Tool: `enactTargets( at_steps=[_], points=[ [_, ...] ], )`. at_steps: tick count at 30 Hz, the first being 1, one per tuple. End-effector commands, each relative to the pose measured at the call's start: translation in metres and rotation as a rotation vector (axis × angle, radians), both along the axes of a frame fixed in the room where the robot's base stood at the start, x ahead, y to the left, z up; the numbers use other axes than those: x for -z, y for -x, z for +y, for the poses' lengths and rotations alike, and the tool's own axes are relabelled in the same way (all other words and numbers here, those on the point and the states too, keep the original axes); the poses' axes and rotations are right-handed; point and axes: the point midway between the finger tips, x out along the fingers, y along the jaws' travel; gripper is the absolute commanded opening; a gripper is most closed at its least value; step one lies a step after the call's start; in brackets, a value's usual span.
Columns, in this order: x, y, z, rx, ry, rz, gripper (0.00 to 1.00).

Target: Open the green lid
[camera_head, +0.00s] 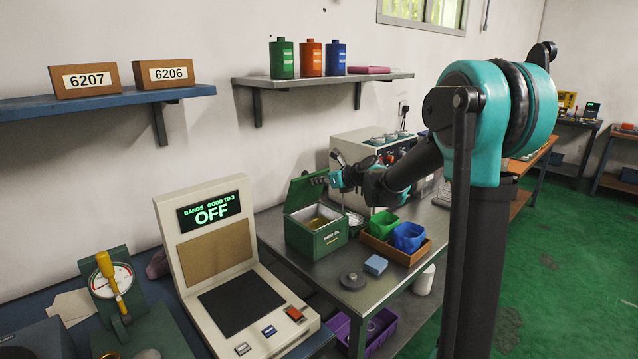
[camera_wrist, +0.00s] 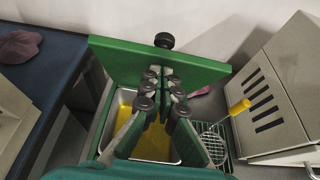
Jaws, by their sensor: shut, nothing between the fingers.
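The green lid (camera_head: 304,189) stands raised at the back edge of the green metal box (camera_head: 329,238), so the box is open. In the wrist view the lid (camera_wrist: 120,58) spans the top, with its black knob (camera_wrist: 164,40) on the far side. Yellow oil (camera_wrist: 154,143) shows in the metal pan inside the box. My gripper (camera_wrist: 162,72) is shut and empty, above the open box, its fingertips close to the lid's inner face. Whether they touch it I cannot tell. In the head view my gripper (camera_head: 328,179) is beside the lid, with its fingertips hard to make out.
A beige machine (camera_head: 365,150) stands behind and right of the box. Green and blue bins (camera_head: 408,237) sit in a wooden tray to the right. A wire basket with a yellow handle (camera_wrist: 238,107) is right of the pan. A display console (camera_head: 215,255) is at left.

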Motion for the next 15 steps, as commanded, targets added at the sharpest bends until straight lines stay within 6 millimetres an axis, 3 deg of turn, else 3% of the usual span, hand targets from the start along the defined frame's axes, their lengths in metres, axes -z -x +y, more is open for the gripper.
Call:
enactTargets(
  at_steps=[8, 15],
  points=[
    [-0.011, -0.013, 0.014, -0.004, 0.078, 0.076, 0.00],
    [-0.023, -0.037, 0.038, -0.001, 0.086, 0.086, 0.00]
  ],
)
